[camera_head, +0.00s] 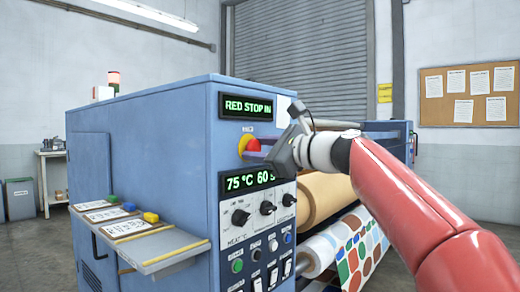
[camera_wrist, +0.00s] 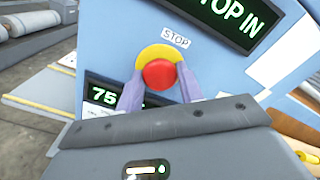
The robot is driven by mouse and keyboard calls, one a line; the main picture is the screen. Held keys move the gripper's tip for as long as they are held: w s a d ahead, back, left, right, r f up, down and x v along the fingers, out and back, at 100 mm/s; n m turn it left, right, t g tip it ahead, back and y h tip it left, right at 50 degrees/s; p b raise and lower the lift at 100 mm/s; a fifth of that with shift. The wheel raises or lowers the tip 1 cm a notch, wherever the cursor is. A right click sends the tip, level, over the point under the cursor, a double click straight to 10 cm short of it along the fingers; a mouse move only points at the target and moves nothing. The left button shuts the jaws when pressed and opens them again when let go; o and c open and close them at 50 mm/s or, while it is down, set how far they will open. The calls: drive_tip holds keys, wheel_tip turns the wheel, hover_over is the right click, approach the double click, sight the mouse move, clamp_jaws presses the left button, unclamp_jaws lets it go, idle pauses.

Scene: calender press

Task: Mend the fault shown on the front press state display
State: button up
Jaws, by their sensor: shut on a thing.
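The press state display (camera_head: 247,106) on the blue front panel reads "RED STOP IN" in green letters. Below it is the red stop button (camera_head: 253,145) on a yellow collar, partly hidden by my gripper (camera_head: 257,154). In the wrist view the red button (camera_wrist: 159,74) lies between the two purple fingers of my gripper (camera_wrist: 161,78), with the yellow collar (camera_wrist: 160,50) behind it and a STOP label (camera_wrist: 175,37) above. My gripper is shut on the button from the front. How far in the button stands cannot be told.
A lower display (camera_head: 252,180) reads 75 °C and a partly hidden 60. Knobs (camera_head: 241,217) and switches (camera_head: 287,268) sit below it. A side shelf (camera_head: 178,245) juts out left with cards and coloured blocks. Rolls (camera_head: 318,200) lie right of the panel.

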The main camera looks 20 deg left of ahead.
clamp_jaws()
drive_tip(key=shift+v, duration=0.85)
drive_tip(key=shift+f, duration=0.1)
drive_tip(key=o, duration=0.9)
unclamp_jaws()
drive_tip(key=shift+d, duration=0.15)
drive_tip(key=b+v, duration=0.2)
drive_tip(key=v, duration=0.5)
drive_tip(key=shift+s+d, duration=0.15)
drive_tip(key=shift+d, duration=0.15)
